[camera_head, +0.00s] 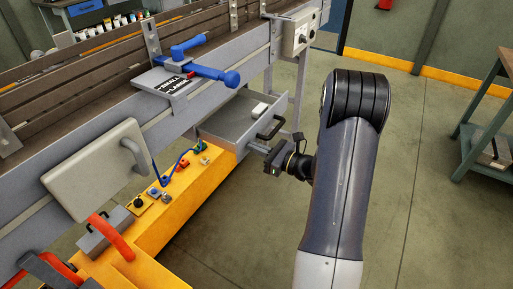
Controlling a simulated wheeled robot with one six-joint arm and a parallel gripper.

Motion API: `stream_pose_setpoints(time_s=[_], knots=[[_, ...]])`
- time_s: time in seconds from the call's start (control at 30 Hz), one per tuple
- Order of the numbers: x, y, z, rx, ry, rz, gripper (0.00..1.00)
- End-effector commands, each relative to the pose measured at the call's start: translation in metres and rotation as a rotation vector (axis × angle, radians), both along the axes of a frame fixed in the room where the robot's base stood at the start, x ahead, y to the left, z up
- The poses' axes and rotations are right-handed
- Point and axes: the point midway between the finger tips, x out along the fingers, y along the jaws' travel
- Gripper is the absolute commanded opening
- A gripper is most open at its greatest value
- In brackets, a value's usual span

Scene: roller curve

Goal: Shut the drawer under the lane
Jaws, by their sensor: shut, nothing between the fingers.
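The grey drawer (228,118) under the lane is pulled open and sticks out to the front right. A small white object (259,110) lies inside it near the far side. The drawer's black handle (271,127) is on its front panel. My gripper (262,146) is shut and empty, close to the drawer front and just below the handle. I cannot tell whether it touches the front. My arm comes in from the lower right.
The lane (95,65) runs diagonally above the drawer, with a blue lever (205,73) on its side. A yellow bench (170,205) with small parts stands left of the drawer. A control box (299,33) hangs at the upper right. A green shelf (485,135) stands far right; floor between is clear.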

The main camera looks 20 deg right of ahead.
Motion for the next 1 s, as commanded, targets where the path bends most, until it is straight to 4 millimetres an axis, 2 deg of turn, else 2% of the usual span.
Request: stream_pose_setpoints(time_s=[0.2,0.37,0.8,1.0], knots=[[0.002,0.002,0.000,0.000,0.000,0.001,0.00],[0.015,0.013,-0.001,0.001,-0.001,0.004,0.00],[0.089,0.072,-0.003,0.000,-0.003,0.006,0.00],[0.115,0.092,-0.002,0.000,-0.001,0.003,0.00]])
